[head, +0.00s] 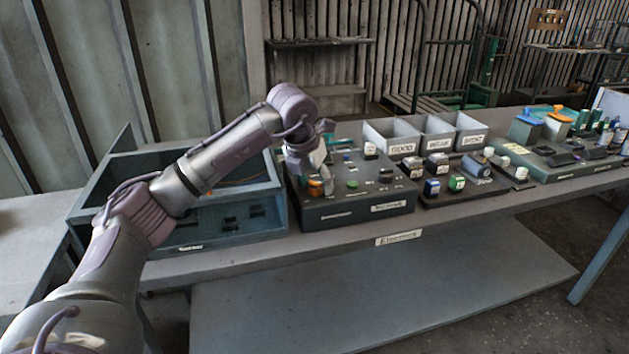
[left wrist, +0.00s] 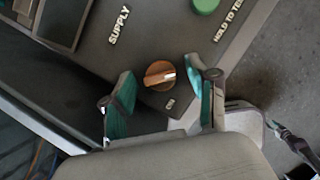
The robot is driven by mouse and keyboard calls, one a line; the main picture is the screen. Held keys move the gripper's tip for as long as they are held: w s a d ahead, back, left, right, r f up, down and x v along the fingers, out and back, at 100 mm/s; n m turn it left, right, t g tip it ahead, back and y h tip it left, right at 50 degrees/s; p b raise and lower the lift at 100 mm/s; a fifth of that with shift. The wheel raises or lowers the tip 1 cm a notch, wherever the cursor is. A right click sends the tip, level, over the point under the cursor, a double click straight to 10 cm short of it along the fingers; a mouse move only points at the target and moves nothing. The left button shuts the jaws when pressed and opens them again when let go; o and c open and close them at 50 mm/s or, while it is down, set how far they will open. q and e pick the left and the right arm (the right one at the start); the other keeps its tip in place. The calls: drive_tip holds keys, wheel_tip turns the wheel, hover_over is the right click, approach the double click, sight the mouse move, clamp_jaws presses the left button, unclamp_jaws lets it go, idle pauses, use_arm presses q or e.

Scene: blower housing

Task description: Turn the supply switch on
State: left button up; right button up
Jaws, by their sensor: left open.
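The supply switch is an orange rotary knob (left wrist: 160,74) on the dark control box, between the printed words SUPPLY and ON in the left wrist view. A pale mark shows at the right end of its grip. In the head view the dark control box (head: 352,213) stands on the bench. My left gripper (left wrist: 160,92) is open, with one teal-padded finger on each side of the knob and visible gaps to it. In the head view my left gripper (head: 318,178) is over the box's left part. My right gripper is not in view.
A green button (left wrist: 205,4) labelled HOLD TO TEST is near the knob. A blue-grey open bin (head: 190,240) stands left of the box. A dark tray with small blocks (head: 457,183) and grey labelled bins (head: 392,138) stand to the right. The bench front edge is clear.

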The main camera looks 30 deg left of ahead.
use_arm(q)
clamp_jaws()
drive_tip(key=shift+m, duration=0.3)
drive_tip(key=m+h+p, duration=0.1)
drive_tip(key=m, duration=0.1)
drive_tip(key=m+h+p, duration=0.1)
drive_tip(key=m, duration=0.1)
drive_tip(key=shift+a+r, duration=0.15)
drive_tip(key=shift+r, duration=0.05)
drive_tip(key=m+h+p, duration=0.1)
drive_tip(key=m, duration=0.2)
drive_tip(key=m+g+p, duration=0.1)
drive_tip(key=m+p, duration=0.1)
drive_tip(key=shift+w+m+h, duration=0.15)
drive_tip(key=shift+m+h, duration=0.25)
drive_tip(key=m+g+p, duration=0.1)
drive_tip(key=m, duration=0.2)
drive_tip(key=shift+g+h, duration=0.3)
drive_tip(key=shift+h, duration=0.1)
drive_tip(key=shift+w+a+f+m+g+p, duration=0.1)
drive_tip(key=shift+m+g+p, duration=0.6)
drive_tip(key=shift+m, duration=1.5)
